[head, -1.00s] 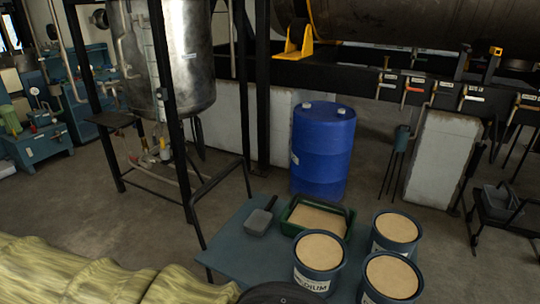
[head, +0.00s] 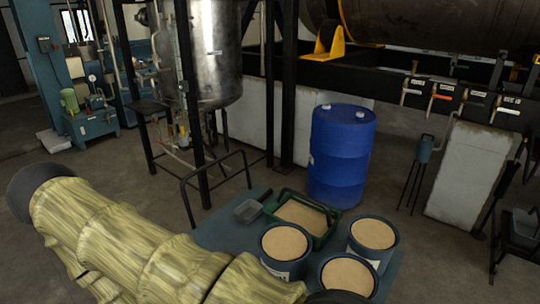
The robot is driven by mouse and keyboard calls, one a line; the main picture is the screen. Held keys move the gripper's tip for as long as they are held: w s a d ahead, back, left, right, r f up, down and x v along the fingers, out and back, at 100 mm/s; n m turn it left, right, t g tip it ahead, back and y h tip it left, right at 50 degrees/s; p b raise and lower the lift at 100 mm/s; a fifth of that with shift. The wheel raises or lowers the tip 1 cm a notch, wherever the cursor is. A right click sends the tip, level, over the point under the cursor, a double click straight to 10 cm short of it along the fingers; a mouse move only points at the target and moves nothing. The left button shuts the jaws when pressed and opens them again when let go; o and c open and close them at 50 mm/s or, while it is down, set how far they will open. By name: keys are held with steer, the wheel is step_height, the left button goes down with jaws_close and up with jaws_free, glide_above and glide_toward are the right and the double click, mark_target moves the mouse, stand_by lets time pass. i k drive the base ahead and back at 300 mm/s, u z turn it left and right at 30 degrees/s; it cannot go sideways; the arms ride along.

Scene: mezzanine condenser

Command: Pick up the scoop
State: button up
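The scoop (head: 248,211) is a small grey pan with a short dark handle pointing up and right. Nothing covers the scoop. My arm, in a yellowish wrinkled sleeve, crosses the lower left of the head view, nearer the camera than the mat. My gripper is not in view, so its opening and contents are not shown.
Several blue-grey buckets (head: 284,270) of tan grain stand right of and in front of the scoop. A blue drum (head: 340,158) stands behind the tray. Open floor (head: 120,160) lies farther left.

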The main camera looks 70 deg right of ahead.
mark_target(248, 211)
steer(key=z, duration=1.4)
